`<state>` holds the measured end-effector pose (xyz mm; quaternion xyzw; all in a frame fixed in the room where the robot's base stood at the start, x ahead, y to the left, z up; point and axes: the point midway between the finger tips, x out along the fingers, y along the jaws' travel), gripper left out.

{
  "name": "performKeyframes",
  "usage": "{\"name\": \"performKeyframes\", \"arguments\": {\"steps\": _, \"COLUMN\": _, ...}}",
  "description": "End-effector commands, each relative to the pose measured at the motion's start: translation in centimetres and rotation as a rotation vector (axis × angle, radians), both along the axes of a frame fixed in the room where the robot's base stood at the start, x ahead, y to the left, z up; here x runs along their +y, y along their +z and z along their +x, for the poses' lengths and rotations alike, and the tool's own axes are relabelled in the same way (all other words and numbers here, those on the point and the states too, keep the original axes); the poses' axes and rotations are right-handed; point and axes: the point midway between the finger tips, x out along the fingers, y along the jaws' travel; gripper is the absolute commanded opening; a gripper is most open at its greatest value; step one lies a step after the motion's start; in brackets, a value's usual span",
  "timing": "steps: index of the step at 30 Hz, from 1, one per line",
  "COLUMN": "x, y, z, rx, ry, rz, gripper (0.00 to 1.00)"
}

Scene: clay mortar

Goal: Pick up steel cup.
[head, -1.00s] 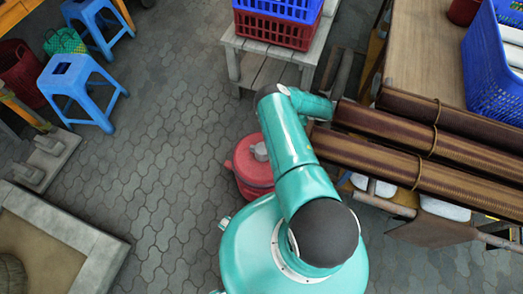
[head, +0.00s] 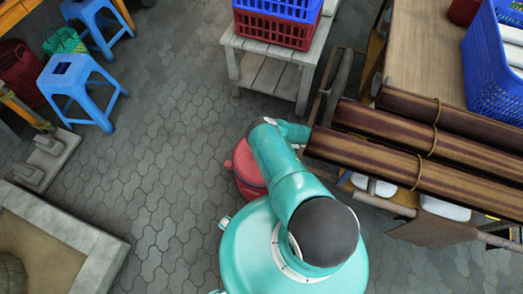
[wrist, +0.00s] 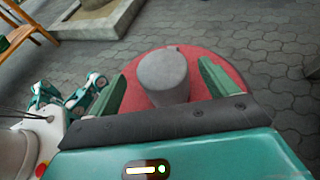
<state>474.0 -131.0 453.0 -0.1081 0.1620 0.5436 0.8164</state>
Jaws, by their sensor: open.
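The steel cup (wrist: 164,72) is a plain grey cylinder standing upright on a round red top (wrist: 205,108) in the wrist view. My gripper (wrist: 162,71) is open, with one green finger on each side of the cup. A gap shows between each finger and the cup, and the cup's lower part is partly hidden by my gripper's body. In the head view the red stand (head: 247,168) shows left of my arm, and my arm hides the cup and my gripper.
Brown ridged rolls (head: 400,150) lie on a rack right of my arm. A grey wooden table (head: 262,68) with red and blue crates (head: 275,28) stands behind. Blue stools (head: 78,85) are at the left. The paved floor (head: 165,150) between is clear.

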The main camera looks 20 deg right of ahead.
Motion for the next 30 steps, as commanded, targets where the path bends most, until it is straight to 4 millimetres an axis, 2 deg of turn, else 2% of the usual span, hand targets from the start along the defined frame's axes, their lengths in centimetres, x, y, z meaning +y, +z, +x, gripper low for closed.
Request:
{"name": "performKeyframes", "arguments": {"steps": 10, "x": 3.8, "y": -1.7, "z": 1.7, "rx": 0.0, "ry": 0.002, "rz": 0.001, "gripper": 0.85}}
{"name": "performKeyframes", "arguments": {"steps": 18, "x": 4.2, "y": -1.9, "z": 2.0, "rx": 0.0, "ry": 0.0, "rz": -0.001, "gripper": 0.85}}
{"name": "performKeyframes", "arguments": {"steps": 20, "x": 4.2, "y": -1.9, "z": 2.0, "rx": 0.0, "ry": 0.0, "rz": -0.001, "gripper": 0.75}}
{"name": "performKeyframes", "arguments": {"steps": 25, "x": 4.2, "y": -1.9, "z": 2.0, "rx": 0.0, "ry": 0.0, "rz": -0.001, "gripper": 0.42}}
{"name": "performKeyframes", "arguments": {"steps": 26, "x": 4.2, "y": -1.9, "z": 2.0, "rx": 0.0, "ry": 0.0, "rz": -0.001, "gripper": 0.39}}
{"name": "performKeyframes", "arguments": {"steps": 30, "x": 4.2, "y": -1.9, "z": 2.0, "rx": 0.0, "ry": 0.0, "rz": -0.001, "gripper": 0.39}}
